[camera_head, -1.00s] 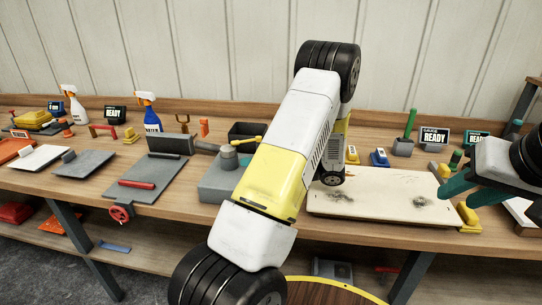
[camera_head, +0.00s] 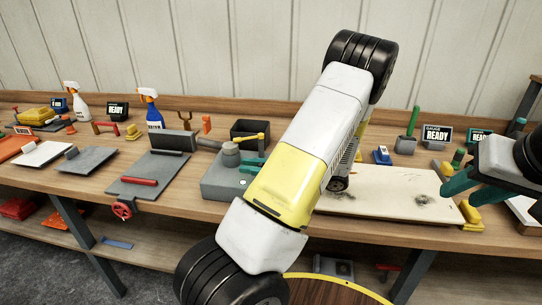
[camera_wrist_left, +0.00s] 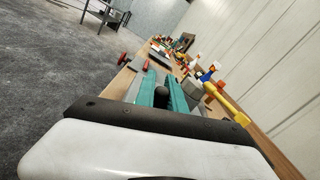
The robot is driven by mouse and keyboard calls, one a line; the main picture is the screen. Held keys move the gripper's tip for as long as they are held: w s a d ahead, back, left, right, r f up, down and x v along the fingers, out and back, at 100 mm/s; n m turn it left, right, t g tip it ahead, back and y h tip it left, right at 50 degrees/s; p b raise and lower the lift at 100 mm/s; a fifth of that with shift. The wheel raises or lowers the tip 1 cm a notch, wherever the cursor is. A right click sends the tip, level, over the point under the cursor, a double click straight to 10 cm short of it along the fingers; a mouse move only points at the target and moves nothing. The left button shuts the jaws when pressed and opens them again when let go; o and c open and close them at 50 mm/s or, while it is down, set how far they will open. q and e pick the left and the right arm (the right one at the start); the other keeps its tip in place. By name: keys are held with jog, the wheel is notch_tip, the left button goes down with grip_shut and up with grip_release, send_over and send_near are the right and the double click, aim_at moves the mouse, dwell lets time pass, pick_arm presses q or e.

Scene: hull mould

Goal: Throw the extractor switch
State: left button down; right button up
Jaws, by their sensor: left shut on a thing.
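A grey box (camera_head: 218,186) with a round grey top and a yellow lever (camera_head: 250,138) sits on the bench left of my left arm. The yellow lever also shows right of my fingers in the left wrist view (camera_wrist_left: 226,103). My left gripper (camera_head: 251,164) has its teal fingers at the box's right side, below the lever and mostly hidden by my arm. In the left wrist view it is shut on a dark round-ended piece (camera_wrist_left: 161,97). I cannot tell whether this piece belongs to the switch. My right gripper (camera_head: 462,188) hangs over the bench's right part, apart from the box.
A pale board (camera_head: 390,196) with dark smudges lies right of my left arm. A grey plate with a red handle (camera_head: 138,181) lies left of the box. Spray bottles (camera_head: 151,112) and a dark bin (camera_head: 250,131) stand behind. The bench is crowded.

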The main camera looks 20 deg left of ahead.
pick_arm(q)
jog(key=shift+s+d+f+n, duration=0.1)
jog(key=shift+s+f+n, duration=0.1)
jog(key=shift+n, duration=0.3)
jog(key=shift+s+d+f+n, duration=0.1)
jog(key=shift+s+n, duration=0.1)
jog(key=shift+n, duration=0.3)
jog(key=c, duration=1.4)
grip_release()
jog(key=v, duration=0.7)
jog(key=shift+d, duration=0.35)
jog(key=shift+w+d, duration=0.1)
